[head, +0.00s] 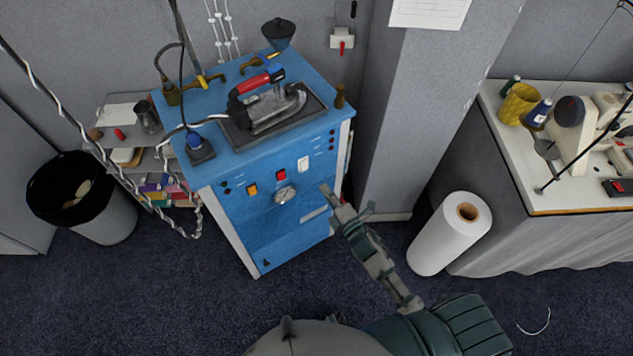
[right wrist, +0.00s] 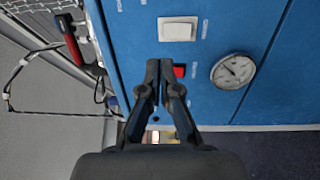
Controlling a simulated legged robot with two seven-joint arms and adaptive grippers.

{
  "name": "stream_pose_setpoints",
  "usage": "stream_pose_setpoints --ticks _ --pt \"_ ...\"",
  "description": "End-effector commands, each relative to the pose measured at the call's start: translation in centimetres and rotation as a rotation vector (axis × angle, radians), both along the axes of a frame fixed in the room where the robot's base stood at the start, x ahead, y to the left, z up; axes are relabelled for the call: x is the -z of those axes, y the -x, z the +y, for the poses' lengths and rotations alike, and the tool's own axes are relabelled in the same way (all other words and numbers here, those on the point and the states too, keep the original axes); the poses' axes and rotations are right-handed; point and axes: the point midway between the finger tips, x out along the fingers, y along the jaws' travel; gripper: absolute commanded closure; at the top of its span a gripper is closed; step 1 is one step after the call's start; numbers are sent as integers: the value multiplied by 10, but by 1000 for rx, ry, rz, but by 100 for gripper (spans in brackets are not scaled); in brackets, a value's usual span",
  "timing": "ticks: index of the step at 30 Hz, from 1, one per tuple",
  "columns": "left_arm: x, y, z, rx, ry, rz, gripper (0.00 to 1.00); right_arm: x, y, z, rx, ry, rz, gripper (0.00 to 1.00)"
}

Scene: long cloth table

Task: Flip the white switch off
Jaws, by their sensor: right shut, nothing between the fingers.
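The white switch (head: 303,164) is a rectangular rocker on the upper front of the blue ironing cabinet (head: 255,232). In the right wrist view the white switch (right wrist: 177,29) lies just beyond my fingertips, with a visible gap in the picture. I cannot tell which way it is tipped. My right gripper (head: 325,190) is in front of the cabinet, below and right of the switch in the head view. Its fingers (right wrist: 160,66) are shut and empty, and they partly cover the red switch (right wrist: 180,71). My left gripper is not in view.
A red switch (head: 281,174), an orange switch (head: 252,190) and a round gauge (head: 285,195) share the panel. An iron (head: 275,110) stands on top. A white roll (head: 448,234) and the sewing table (head: 500,120) are to the right. A bin (head: 107,222) stands left.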

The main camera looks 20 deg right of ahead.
Motion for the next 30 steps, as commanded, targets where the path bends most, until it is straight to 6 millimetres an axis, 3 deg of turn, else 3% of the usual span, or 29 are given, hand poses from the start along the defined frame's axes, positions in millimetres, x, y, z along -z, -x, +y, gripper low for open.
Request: stream_pose_setpoints --ticks 6,25,28,30 --pt "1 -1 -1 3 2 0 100 -3 23 -4 0 2 0 100" --pt "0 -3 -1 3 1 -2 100 -3 25 -5 0 1 1 100" --pt "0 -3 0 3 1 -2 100 10 25 -7 8 -16 32 100" --pt "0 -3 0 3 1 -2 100 36 25 -11 23 -56 95 100"
